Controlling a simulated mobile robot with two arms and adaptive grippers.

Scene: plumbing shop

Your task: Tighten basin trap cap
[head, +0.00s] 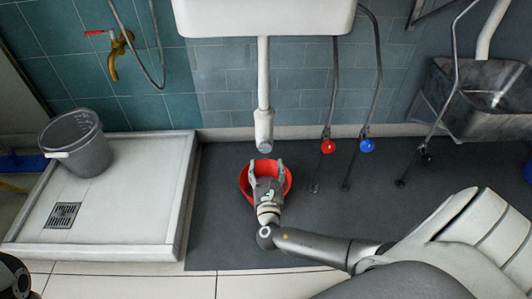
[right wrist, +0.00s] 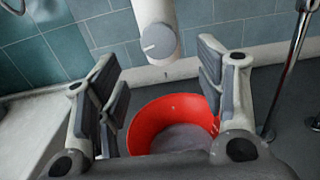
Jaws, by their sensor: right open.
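The basin trap (head: 264,122) is a white pipe that hangs upright under the basin (head: 262,18). Its grey cap (head: 265,146) closes the lower end and faces down. In the right wrist view the round grey cap (right wrist: 158,41) has a light mark and shows just beyond and between the fingers. My right gripper (head: 266,166) is open and empty, its fingers pointing up toward the cap, apart from it. In the right wrist view the right gripper (right wrist: 158,62) has a finger at each side. My left gripper is not seen.
A red bowl (head: 245,181) stands on the dark mat (head: 221,235) below the trap. Hoses with a red valve (head: 327,147) and a blue valve (head: 367,146) hang to the right. A shower tray (head: 112,215) with a grey bucket (head: 83,150) lies left.

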